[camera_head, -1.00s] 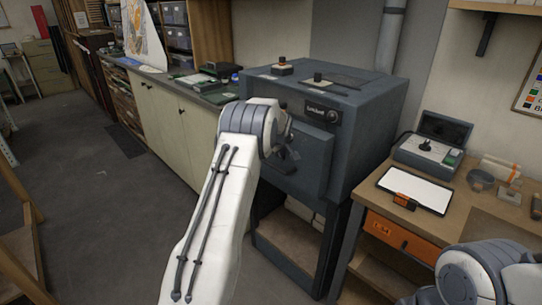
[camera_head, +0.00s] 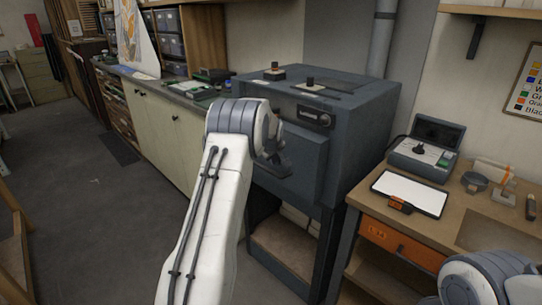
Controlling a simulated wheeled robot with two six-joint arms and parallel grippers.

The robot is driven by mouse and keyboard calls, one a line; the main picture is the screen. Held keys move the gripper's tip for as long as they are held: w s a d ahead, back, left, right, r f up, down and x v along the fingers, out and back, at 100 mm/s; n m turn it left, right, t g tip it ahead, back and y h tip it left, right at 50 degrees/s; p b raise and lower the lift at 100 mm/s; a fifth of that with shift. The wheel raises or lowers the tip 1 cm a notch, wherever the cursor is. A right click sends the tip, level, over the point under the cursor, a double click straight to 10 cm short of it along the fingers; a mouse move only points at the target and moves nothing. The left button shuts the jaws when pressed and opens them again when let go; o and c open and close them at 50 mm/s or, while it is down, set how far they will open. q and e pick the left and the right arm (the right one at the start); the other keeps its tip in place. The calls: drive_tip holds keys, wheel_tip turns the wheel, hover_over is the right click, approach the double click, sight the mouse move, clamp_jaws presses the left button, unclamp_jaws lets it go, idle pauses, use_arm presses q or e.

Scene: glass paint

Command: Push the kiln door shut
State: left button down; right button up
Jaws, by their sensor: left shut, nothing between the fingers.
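The kiln (camera_head: 350,120) is a dark blue-grey box on a stand, in the middle of the head view. Its door (camera_head: 305,160) is on the front face and looks closed or nearly closed; I cannot tell whether a gap is left. My left arm reaches up from the bottom and hides the left part of the door. My left gripper (camera_head: 279,162) is shut and empty, in front of the door; I cannot tell whether it touches. Of my right arm only a white and grey part shows at the bottom right; its gripper is out of view.
Right of the kiln stands a wooden workbench (camera_head: 490,222) with a white tablet (camera_head: 409,192), a grey device (camera_head: 423,155) and an orange drawer (camera_head: 398,243). Cream cabinets (camera_head: 160,130) run along the wall to the left. The floor (camera_head: 80,215) at left is clear.

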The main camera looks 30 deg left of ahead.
use_arm(q)
drive_tip(key=s+b+v, duration=0.1)
drive_tip(key=v, duration=0.9)
drive_tip(key=shift+a+f, duration=0.15)
drive_tip(key=shift+a, duration=0.1)
use_arm(e)
drive_tip(key=shift+s+a+f, duration=0.1)
drive_tip(key=shift+a+f, duration=0.1)
drive_tip(key=shift+f, duration=0.3)
drive_tip(key=shift+a+f, duration=0.2)
drive_tip(key=shift+f, duration=0.25)
use_arm(q)
drive_tip(key=s+d+r+m+g+h+p, duration=0.15)
drive_tip(key=s+d+m, duration=0.35)
drive_tip(key=s+d, duration=0.65)
drive_tip(key=s+d+m+g+h, duration=0.2)
drive_tip(key=s+d+m, duration=0.35)
drive_tip(key=d, duration=1.15)
drive_tip(key=s+d+f+m+g, duration=0.1)
drive_tip(key=s+m, duration=0.4)
drive_tip(key=s, duration=0.7)
drive_tip(key=s+d+f+m+g, duration=0.2)
drive_tip(key=s+d+m, duration=0.2)
drive_tip(key=s, duration=0.9)
drive_tip(key=shift+s+d+m+p, duration=0.15)
drive_tip(key=shift+s+m+p, duration=0.1)
drive_tip(key=shift+m+p, duration=0.3)
use_arm(e)
wheel_tip(320, 180, up, 3)
drive_tip(key=shift+f, duration=0.1)
